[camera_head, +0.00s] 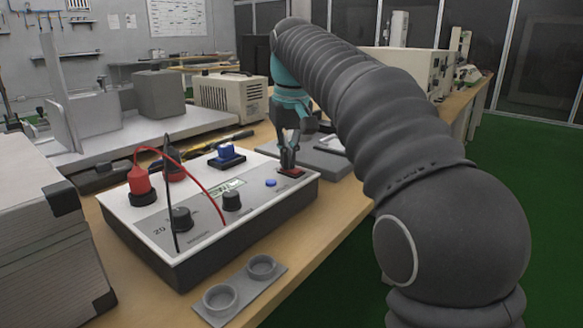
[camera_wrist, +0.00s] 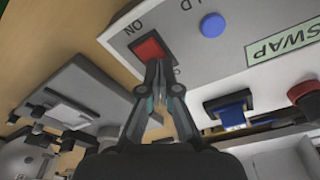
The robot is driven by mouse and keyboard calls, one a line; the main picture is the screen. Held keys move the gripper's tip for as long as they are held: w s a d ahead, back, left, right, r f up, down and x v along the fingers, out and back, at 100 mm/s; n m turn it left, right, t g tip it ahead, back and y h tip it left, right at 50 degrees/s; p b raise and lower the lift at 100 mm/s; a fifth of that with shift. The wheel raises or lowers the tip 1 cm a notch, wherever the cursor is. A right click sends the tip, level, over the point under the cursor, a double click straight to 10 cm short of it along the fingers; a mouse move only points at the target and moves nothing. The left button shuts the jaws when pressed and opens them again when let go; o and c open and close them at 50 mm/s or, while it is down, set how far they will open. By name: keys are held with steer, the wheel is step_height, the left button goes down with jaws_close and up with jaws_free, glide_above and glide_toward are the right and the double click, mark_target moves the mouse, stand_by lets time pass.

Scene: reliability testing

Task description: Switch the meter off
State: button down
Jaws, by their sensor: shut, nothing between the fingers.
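The meter (camera_head: 201,245) is a box with a white and grey top on the wooden bench in the head view. Its red power switch (camera_head: 291,172) is at the far right corner of the top. In the wrist view the red switch (camera_wrist: 149,49) sits in a dark frame with "ON" printed at one end; the lettering at the other end is mostly hidden by my fingers. My gripper (camera_head: 288,160) is shut and empty, pointing down at the switch. In the wrist view its fingertips (camera_wrist: 158,68) are at the switch's edge on the side away from "ON". I cannot tell whether they touch.
The meter top also carries a blue button (camera_head: 271,183), black knobs (camera_head: 181,219), a red plug (camera_head: 139,181) with cables and a blue connector (camera_head: 227,153). A grey tray with two cups (camera_head: 240,286) lies in front. A grey case (camera_head: 40,250) stands at left.

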steer(key=shift+r+p, duration=2.5)
steer(key=shift+p, duration=0.1)
steer(key=shift+r+p, duration=0.3)
steer(key=shift+r, duration=0.6)
steer(key=shift+s+d, duration=0.3)
steer(key=shift+d, duration=0.05)
steer(key=s+d+f+m+t, duration=0.1)
steer(key=s+d+f, duration=0.4)
steer(key=s, duration=0.4)
steer(key=s+d+f+m+t, duration=0.1)
steer(key=s+d+f+m, duration=0.1)
steer(key=s+d+f, duration=0.3)
steer(key=s+d+f+m+t, duration=0.1)
steer(key=s+d+f+t, duration=0.1)
steer(key=s+d+f, duration=0.4)
steer(key=s+f, duration=0.4)
steer(key=s, duration=0.3)
steer(key=shift+s+h, duration=0.15)
steer(key=shift+h, duration=0.15)
